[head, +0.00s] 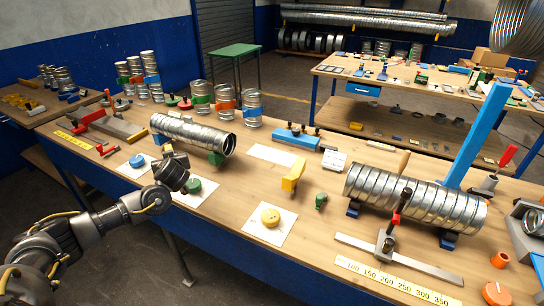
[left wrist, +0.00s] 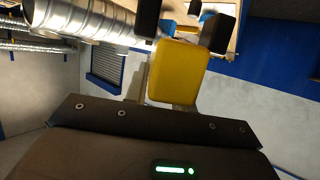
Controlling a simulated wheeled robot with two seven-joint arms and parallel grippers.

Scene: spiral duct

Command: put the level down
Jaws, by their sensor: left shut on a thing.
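My left gripper (head: 184,178) is above the near edge of the workbench, in front of the left spiral duct and by a green round piece. In the left wrist view its two black fingers (left wrist: 184,32) are shut on a yellow block-shaped thing, which I take to be the level (left wrist: 178,72). In the head view I cannot make out the level, as the gripper seems to hide it. My right gripper is not in view.
The left spiral duct (head: 190,133) lies behind the gripper. The green round piece (head: 194,186) and a yellow round piece (head: 271,217) sit on white cards. A bigger spiral duct (head: 415,198) lies right.

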